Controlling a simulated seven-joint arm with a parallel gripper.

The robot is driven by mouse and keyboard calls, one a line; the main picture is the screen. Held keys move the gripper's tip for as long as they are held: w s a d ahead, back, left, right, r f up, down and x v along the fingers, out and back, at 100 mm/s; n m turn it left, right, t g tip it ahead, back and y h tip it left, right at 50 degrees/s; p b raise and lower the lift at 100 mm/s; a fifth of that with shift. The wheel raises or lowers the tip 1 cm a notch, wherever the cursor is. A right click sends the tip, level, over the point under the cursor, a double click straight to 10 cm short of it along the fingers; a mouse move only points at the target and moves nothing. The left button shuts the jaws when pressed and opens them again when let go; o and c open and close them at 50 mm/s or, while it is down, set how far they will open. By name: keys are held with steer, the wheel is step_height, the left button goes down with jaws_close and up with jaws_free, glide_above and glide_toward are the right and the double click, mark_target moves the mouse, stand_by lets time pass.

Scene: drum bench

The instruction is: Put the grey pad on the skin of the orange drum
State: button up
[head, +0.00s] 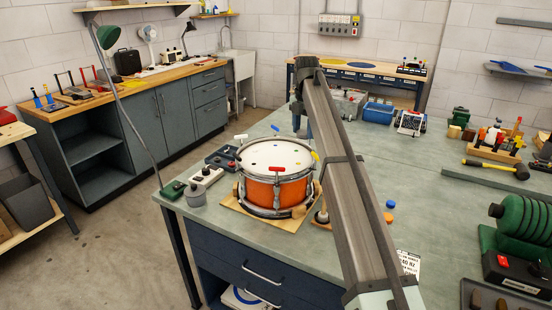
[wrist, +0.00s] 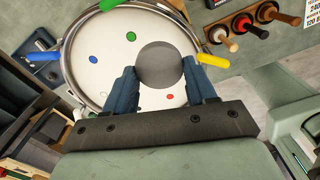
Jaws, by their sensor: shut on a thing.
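The orange drum (head: 278,192) stands on a wooden board on the bench, its white skin (head: 270,155) facing up. In the wrist view the skin (wrist: 105,62) carries small coloured dots, including green, blue and red ones. My gripper (wrist: 160,74) is shut on the round grey pad (wrist: 160,64), with a blue finger at each side of it. The pad lies over the skin in this view, towards the rim with the yellow tab. I cannot tell whether it touches the skin.
Coloured tabs stick out around the drum rim, including a yellow one (wrist: 213,61) and a blue one (wrist: 42,56). Wooden-handled tools (wrist: 243,24) stand close beside the drum. The green bench top (head: 430,220) has free room to the right.

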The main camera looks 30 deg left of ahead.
step_height(320, 180, up, 2)
steer(key=n, duration=0.1)
glide_above(275, 158)
steer(key=shift+f, duration=4.95)
steer(key=o, duration=1.1)
steer(key=shift+f, duration=0.15)
step_height(275, 158, up, 12)
steer(key=shift+r, duration=0.2)
